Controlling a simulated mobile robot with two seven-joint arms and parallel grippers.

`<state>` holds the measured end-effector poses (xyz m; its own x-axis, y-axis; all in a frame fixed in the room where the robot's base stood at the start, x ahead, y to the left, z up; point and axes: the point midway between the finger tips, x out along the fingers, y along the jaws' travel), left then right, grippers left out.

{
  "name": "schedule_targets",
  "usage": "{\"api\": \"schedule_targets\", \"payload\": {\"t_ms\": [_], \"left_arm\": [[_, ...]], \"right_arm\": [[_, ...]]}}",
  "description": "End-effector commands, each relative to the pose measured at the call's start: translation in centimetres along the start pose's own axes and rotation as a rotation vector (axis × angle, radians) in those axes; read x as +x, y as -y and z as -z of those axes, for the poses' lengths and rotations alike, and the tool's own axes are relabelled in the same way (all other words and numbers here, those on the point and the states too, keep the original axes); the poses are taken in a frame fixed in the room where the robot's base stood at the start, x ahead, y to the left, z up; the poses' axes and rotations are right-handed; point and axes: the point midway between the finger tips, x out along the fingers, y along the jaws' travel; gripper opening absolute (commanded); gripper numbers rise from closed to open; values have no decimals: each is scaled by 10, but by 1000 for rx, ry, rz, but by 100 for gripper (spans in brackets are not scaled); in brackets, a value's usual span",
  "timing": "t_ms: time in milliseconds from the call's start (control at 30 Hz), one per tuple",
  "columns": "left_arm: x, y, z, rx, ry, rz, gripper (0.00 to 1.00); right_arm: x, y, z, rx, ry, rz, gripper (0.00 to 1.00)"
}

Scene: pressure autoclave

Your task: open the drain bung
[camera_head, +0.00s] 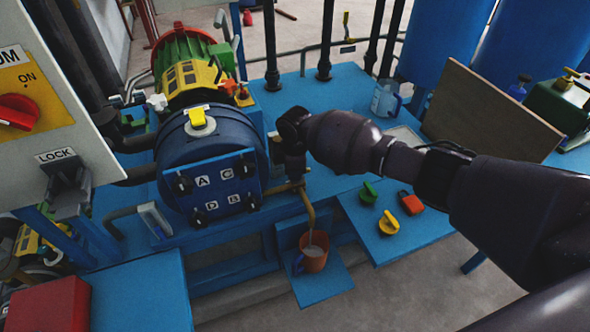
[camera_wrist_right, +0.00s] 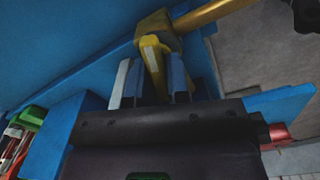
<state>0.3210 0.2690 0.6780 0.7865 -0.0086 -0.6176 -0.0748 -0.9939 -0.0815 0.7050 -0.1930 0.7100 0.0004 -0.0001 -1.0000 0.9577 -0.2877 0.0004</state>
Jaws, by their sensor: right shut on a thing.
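The blue autoclave drum (camera_head: 213,150) has a front plate with letters A, B, C and D. A brass drain pipe (camera_head: 307,205) comes off beside it and bends down over an orange mug (camera_head: 314,262). Pale liquid shows in the mug, and a faint pale streak hangs below the pipe mouth. In the right wrist view, a yellow handle (camera_wrist_right: 153,58), seemingly the drain bung's, stands at a brass fitting (camera_wrist_right: 154,24). My right gripper (camera_wrist_right: 153,85) is shut on this handle. In the head view my right gripper (camera_head: 294,170) points down beside the drum, its fingertips partly hidden.
A brown board (camera_head: 490,110) leans behind my arm. A grey control panel (camera_head: 50,110) stands at left.

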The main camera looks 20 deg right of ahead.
Motion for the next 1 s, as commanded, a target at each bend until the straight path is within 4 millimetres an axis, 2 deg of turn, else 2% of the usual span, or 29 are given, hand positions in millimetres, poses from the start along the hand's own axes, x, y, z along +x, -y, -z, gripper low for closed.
{"api": "schedule_targets", "payload": {"t_ms": [300,733,767,800,900,1000], "left_arm": [[0,0,-1,2,1,0,43],[0,2,-1,9,3,-1,43],[0,2,-1,9,3,-1,43],[0,2,-1,9,3,-1,43],[0,2,-1,9,3,0,43],[0,2,-1,8,3,0,43]], "right_arm": [[1,1,0,-76,1,2,0],[2,1,0,-83,1,2,0],[2,1,0,-82,1,2,21],[2,1,0,-82,1,2,28],[1,1,0,-82,1,2,39],[1,1,0,-82,1,1,39]]}}
